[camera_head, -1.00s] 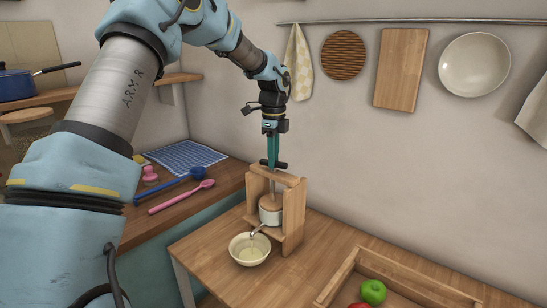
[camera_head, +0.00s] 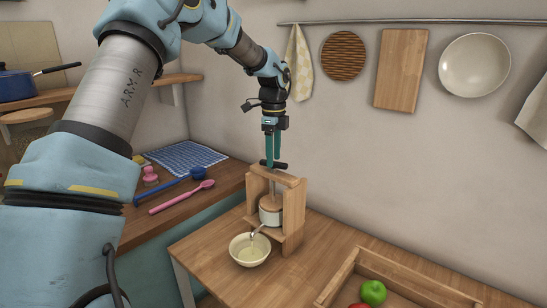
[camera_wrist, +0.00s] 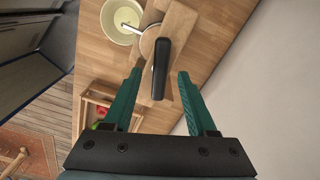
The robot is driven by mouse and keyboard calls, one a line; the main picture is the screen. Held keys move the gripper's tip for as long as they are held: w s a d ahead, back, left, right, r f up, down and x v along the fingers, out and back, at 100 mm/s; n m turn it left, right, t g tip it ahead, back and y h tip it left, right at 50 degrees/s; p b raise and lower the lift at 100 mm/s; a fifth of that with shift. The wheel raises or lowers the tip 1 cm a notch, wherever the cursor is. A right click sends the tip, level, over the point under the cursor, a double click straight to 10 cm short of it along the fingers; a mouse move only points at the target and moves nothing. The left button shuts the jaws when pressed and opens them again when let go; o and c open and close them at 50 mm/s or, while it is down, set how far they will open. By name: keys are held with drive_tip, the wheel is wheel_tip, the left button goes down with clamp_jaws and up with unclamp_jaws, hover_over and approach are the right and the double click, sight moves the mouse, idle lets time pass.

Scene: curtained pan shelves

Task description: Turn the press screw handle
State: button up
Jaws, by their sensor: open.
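The wooden press (camera_head: 292,215) stands upright on the table. Its black bar-shaped handle (camera_head: 281,166) sits level on top of the screw. My gripper (camera_head: 272,158) points down over the handle. In the wrist view, my gripper (camera_wrist: 159,73) is open, with one green finger on each side of the handle (camera_wrist: 160,82) and a visible gap on both sides. The bar lies roughly lengthwise between the fingers. The white pot (camera_head: 270,213) of the press sits inside the frame, its metal spout over a cream bowl (camera_head: 240,261).
A wooden tray (camera_head: 345,272) with a green apple (camera_head: 373,292) and red fruit stands at the front right. A left counter holds a pink spoon (camera_head: 180,198), a blue utensil (camera_head: 165,188) and a checked cloth (camera_head: 185,156). The wall (camera_head: 400,170) is close behind the press.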

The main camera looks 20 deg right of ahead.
drive_tip(key=shift+r, duration=0.5)
drive_tip(key=shift+r, duration=3)
drive_tip(key=shift+c, duration=0.2)
